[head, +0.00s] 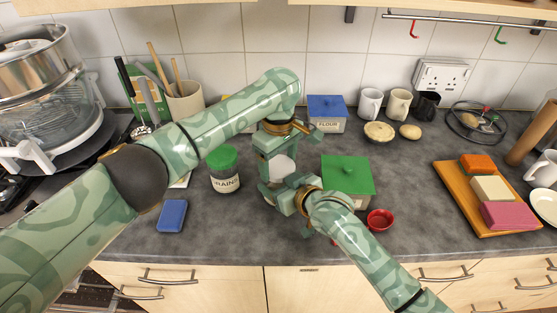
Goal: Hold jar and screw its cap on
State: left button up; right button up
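A pale, whitish rounded thing (283,165), perhaps the jar, shows between my two grippers above the counter. Most of it is hidden by them. My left gripper (272,172) comes down from above on its left side. My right gripper (284,194) reaches in from the lower right, just below and in front of it. The fingertips overlap in the view, so I cannot tell whether either gripper is shut on it. A small red round piece (380,220), like a shallow cup or cap, lies on the counter to the right.
A board (455,185) with coloured blocks lies farther right. The front counter (260,242) is clear.

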pick_arm(q)
jog(key=m, duration=0.5)
jog(key=shift+m, duration=0.3)
jog(key=m, duration=0.7)
jog(key=o, duration=1.1)
jog(key=shift+d, duration=0.1)
jog(key=shift+s+d, duration=0.1)
jog(key=shift+d, duration=0.05)
